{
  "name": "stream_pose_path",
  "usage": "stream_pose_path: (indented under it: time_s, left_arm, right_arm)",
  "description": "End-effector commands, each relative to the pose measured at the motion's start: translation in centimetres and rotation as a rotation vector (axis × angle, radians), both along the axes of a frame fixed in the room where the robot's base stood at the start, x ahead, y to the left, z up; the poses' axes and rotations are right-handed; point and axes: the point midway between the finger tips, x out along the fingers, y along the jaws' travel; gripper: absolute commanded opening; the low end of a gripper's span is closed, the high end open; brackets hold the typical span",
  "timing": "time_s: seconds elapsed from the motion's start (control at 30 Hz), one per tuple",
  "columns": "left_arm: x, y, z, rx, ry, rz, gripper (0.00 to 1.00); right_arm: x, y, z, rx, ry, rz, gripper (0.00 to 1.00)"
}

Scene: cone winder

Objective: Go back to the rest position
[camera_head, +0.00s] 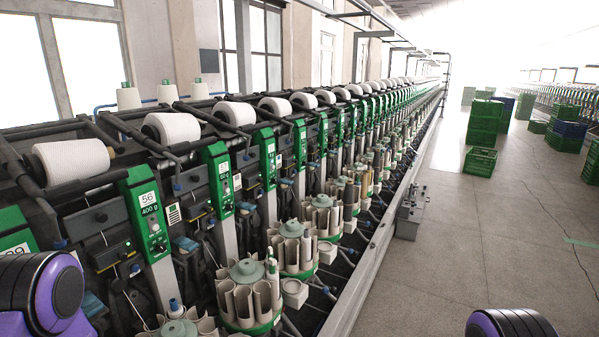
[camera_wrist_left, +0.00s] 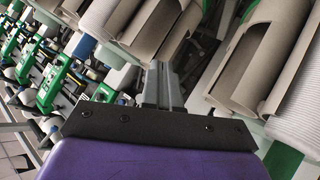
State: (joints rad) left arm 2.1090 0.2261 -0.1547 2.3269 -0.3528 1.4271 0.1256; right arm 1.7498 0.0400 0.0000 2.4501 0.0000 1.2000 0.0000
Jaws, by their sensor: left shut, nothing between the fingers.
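In the left wrist view my left gripper (camera_wrist_left: 162,85) is shut and empty, with its two grey fingers together. It points at the beige tubes (camera_wrist_left: 272,55) of a bobbin magazine; whether it touches any of them I cannot tell. In the head view only purple and black parts of my two arms show, at the bottom left and bottom right. Neither gripper shows there.
The cone winder runs along the left with white yarn cones (camera_head: 72,161), green panels (camera_head: 147,213) and round bobbin magazines (camera_head: 249,271). A grey box (camera_head: 410,217) stands by its rail. Green crates (camera_head: 481,161) stand farther back. The aisle floor (camera_head: 480,235) is mostly clear.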

Motion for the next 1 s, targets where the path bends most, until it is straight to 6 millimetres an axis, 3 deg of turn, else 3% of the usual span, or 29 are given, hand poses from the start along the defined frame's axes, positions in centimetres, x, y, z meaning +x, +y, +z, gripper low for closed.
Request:
stream_pose_path:
  time_s: [0.1, 0.2, 0.43, 0.5, 0.7, 0.8, 1.0]
  left_arm:
    - [-6.0, -2.3, -4.9, 0.03, 0.228, -0.036, 0.0]
    - [-11.1, -3.9, -7.7, 0.052, 0.403, -0.064, 0.0]
    - [-21.6, -6.3, -11.5, 0.085, 0.727, -0.128, 0.0]
    - [-20.9, -6.1, -15.0, 0.084, 0.707, -0.123, 0.0]
    - [-20.8, -6.1, -19.9, 0.083, 0.704, -0.122, 0.0]
    - [-20.8, -6.1, -21.1, 0.083, 0.703, -0.121, 0.0]
    - [-20.7, -6.1, -20.8, 0.083, 0.702, -0.122, 0.0]
  right_arm:
    - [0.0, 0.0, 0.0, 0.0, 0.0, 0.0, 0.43]
    - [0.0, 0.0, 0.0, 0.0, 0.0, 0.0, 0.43]
    - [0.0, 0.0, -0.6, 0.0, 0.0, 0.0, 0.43]
    - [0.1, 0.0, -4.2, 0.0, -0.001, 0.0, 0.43]
    - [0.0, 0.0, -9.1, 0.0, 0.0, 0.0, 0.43]
    - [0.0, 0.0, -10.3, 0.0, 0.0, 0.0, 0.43]
    - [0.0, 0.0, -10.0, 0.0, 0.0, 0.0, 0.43]
